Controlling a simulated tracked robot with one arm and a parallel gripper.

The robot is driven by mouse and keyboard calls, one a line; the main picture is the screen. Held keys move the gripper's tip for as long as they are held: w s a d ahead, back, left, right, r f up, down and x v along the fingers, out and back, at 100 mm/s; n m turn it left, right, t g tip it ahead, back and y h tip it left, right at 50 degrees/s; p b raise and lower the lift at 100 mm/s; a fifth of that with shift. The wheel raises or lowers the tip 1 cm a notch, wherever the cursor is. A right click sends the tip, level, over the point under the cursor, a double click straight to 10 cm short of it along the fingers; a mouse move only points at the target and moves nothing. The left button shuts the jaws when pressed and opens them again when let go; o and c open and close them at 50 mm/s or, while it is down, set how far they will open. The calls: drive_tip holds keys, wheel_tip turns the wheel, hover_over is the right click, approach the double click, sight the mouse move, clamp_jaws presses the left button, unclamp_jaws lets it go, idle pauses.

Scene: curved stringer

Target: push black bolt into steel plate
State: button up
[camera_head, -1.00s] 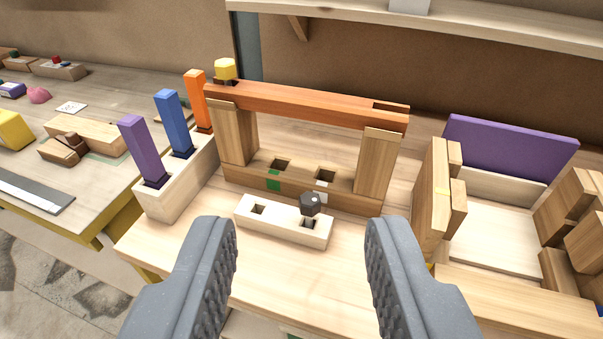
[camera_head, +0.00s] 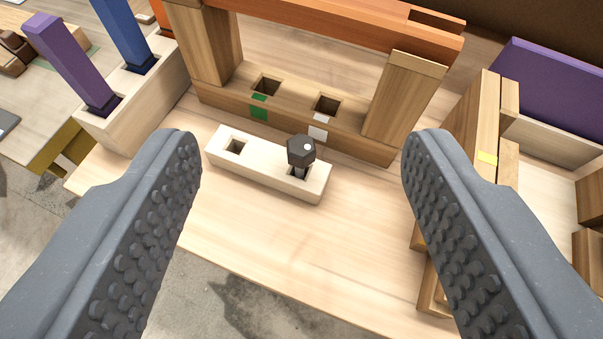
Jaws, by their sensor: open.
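The black bolt (camera_head: 301,151) has a hexagonal head and stands upright in the right hole of a pale wooden block (camera_head: 262,170). Part of its shank shows above the hole. The block's left hole is empty. My gripper (camera_head: 303,150) is open, with its two grey studded fingers wide apart. In the picture the bolt lies between the fingertips, well clear of both, and nothing is held. I cannot make out a steel plate. Behind the block, a brown wooden base (camera_head: 222,98) has two square holes, one marked green and one marked white.
Wooden posts (camera_head: 204,45) and an orange beam (camera_head: 330,18) form a frame over the base. A pale holder (camera_head: 150,95) with purple and blue bars stands at the left. Wooden pieces (camera_head: 470,120) and a purple panel (camera_head: 560,95) stand at the right. The table's front is clear.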

drive_tip(key=w+f+n+g+p, duration=0.1)
drive_tip(key=w+f+g+p, duration=0.2)
drive_tip(key=w+f+p, duration=0.3)
drive_tip(key=g+y+p, duration=0.1)
drive_tip(key=p, duration=0.3)
approach(302, 149)
drive_tip(key=x, duration=0.5)
drive_tip(key=shift+w+a+f, duration=0.15)
drive_tip(key=shift+a+f, duration=0.05)
drive_tip(key=shift+f, duration=0.15)
drive_tip(key=shift+b+x, duration=0.65)
drive_tip(key=shift+x, duration=2.05)
drive_tip(key=shift+d+r, duration=0.1)
drive_tip(key=c, duration=1.2)
